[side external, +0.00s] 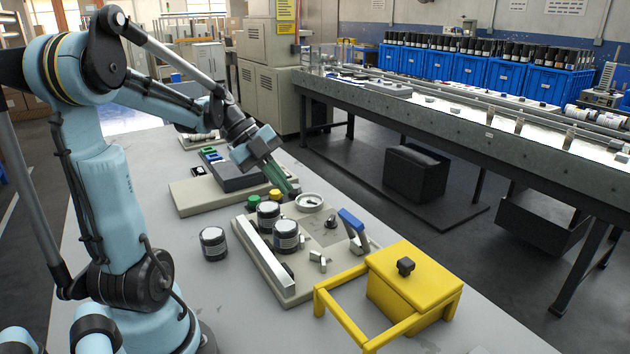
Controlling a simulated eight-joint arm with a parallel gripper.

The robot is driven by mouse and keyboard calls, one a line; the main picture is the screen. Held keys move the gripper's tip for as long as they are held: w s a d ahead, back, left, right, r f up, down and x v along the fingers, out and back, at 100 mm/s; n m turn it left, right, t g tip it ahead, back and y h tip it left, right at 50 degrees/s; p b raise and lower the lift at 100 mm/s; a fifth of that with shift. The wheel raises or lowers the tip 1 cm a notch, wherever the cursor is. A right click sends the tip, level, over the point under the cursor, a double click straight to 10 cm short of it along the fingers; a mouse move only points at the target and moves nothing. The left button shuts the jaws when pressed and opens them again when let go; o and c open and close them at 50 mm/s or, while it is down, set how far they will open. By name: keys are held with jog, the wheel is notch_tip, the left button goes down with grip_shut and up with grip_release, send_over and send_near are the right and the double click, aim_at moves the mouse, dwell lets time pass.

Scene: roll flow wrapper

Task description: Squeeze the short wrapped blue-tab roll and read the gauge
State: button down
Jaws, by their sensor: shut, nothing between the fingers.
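My gripper (291,188) is shut and empty, with green fingers pointing down to the right. Its tips are just above the back of a beige fixture (318,264), near the gauge (309,202), a round white dial whose reading is too small to make out. A similar roll (213,244) stands on the table to the left. I cannot tell which is the short blue-tab roll; no blue tab shows on any of them.
A green knob (253,202) and a yellow knob (274,195) sit beside the gripper tips. A blue-handled lever (351,222) stands at the fixture's right. A yellow box with a frame (415,275) is at front right. A dark tray (238,178) lies behind. The table's left front is clear.

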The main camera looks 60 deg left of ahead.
jog(key=shift+f, duration=0.1)
jog(key=x, duration=1)
jog(key=shift+w, duration=0.1)
jog(key=shift+w+d+r, duration=0.15)
jog(key=shift+w, duration=0.45)
jog(key=shift+w+d+r, duration=0.1)
jog(key=shift+w, duration=0.45)
jog(key=shift+w+d+r, duration=0.1)
jog(key=shift+w+r, duration=0.05)
jog(key=shift+w, duration=0.5)
jog(key=shift+w+g, duration=0.1)
jog(key=shift+g, duration=0.2)
